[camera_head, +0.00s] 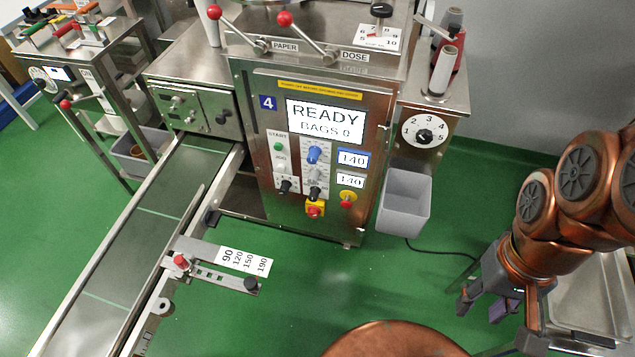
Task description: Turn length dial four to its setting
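Machine four (268,103) stands in the middle, its screen (325,121) reading "READY BAGS 0". Its front panel carries a blue knob (314,155) beside a blue-framed display (353,159) reading 140. Below are a grey knob (315,175) and a white-framed display (349,181), also reading 140. The knobs' small labels are too small to read, so I cannot tell which one is the length dial. My gripper (482,305) hangs at the lower right, pointing down, well apart from the panel. Its dark fingers look spread and empty.
A conveyor (150,235) runs down the left, with a length scale (243,261) marked 90 to 190 jutting right. A grey bin (405,203) stands below a numbered dial (424,135). Red-knobbed levers (284,19) top the machine. Green floor (330,285) before the panel is clear.

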